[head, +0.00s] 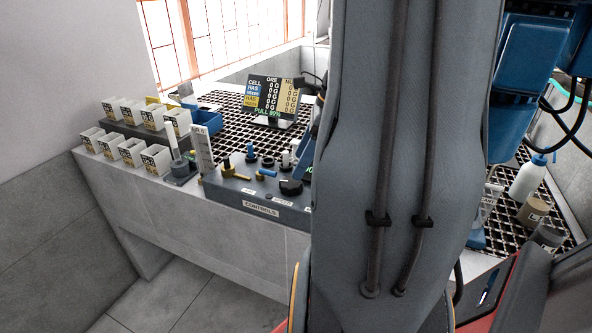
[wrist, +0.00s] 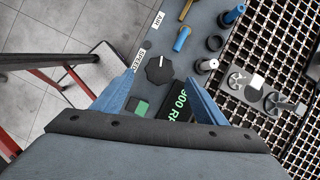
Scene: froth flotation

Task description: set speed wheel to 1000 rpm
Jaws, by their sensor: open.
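The speed wheel is a black scalloped knob (wrist: 159,70) with a white pointer line, beside the SPEED label (wrist: 139,60) in the wrist view. It also shows in the head view as a black knob (head: 291,187) on the control box (head: 232,192). My gripper (wrist: 160,78) is open, with one blue finger on each side of the wheel in the picture. I cannot tell whether either finger touches it. A dark display (wrist: 180,103) with green digits sits below the wheel, partly covered by the right finger; it seems to read 900 RPM.
A green button (wrist: 142,107) is near the left finger. In the head view, a readout screen (head: 272,98) stands behind the box, and white labelled containers (head: 130,152) at left. My arm blocks the middle.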

